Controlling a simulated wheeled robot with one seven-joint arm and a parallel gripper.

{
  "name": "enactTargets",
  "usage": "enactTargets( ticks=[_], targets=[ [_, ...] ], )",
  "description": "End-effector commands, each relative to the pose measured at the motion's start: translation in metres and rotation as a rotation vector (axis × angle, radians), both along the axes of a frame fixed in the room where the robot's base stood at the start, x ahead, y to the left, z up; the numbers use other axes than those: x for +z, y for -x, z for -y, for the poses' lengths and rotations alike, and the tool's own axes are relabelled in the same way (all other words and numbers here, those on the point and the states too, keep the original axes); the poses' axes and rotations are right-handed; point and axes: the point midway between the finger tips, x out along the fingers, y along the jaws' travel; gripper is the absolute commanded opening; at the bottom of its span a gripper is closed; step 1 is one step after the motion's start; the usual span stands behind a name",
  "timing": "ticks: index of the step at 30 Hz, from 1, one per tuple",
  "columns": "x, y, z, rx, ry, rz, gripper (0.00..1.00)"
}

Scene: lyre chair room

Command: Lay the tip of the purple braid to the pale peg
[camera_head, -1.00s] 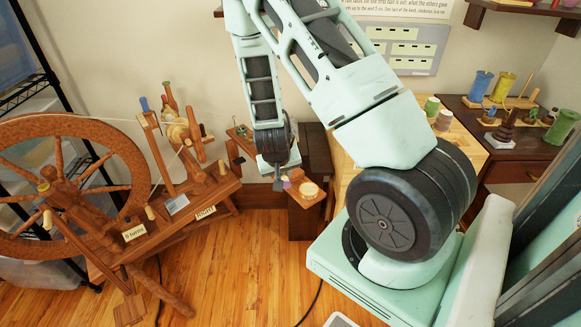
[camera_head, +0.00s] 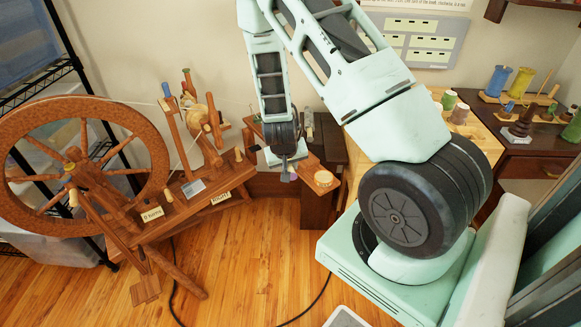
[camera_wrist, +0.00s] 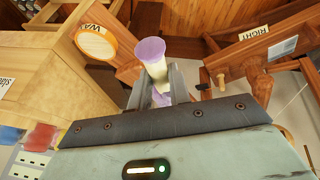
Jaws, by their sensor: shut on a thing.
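My gripper (camera_head: 286,171) hangs from the arm beside the right end of the spinning wheel's bench. The wrist view shows its fingers (camera_wrist: 161,84) closed on a pale piece with purple ends (camera_wrist: 152,52), which I take for the purple braid's tip. The rest of the braid is hidden or too small to tell. A peg also shows in the wrist view (camera_wrist: 221,82), right of the fingers.
A round dish marked WAX (camera_head: 323,179) sits on a small wooden shelf right of my gripper. The big wheel (camera_head: 155,160) fills the left. A wooden table (camera_head: 472,139) with spools stands at right. Open floor (camera_head: 250,260) lies in front of the bench.

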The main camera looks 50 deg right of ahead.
Motion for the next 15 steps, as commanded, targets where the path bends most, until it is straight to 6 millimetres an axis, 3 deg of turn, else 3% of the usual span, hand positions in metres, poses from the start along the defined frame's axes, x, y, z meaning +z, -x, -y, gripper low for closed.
enactTargets(
  ticks=[15],
  targets=[
    [-0.016, -0.031, 0.023, -0.001, 0.001, 0.000, 0.00]
  ],
)
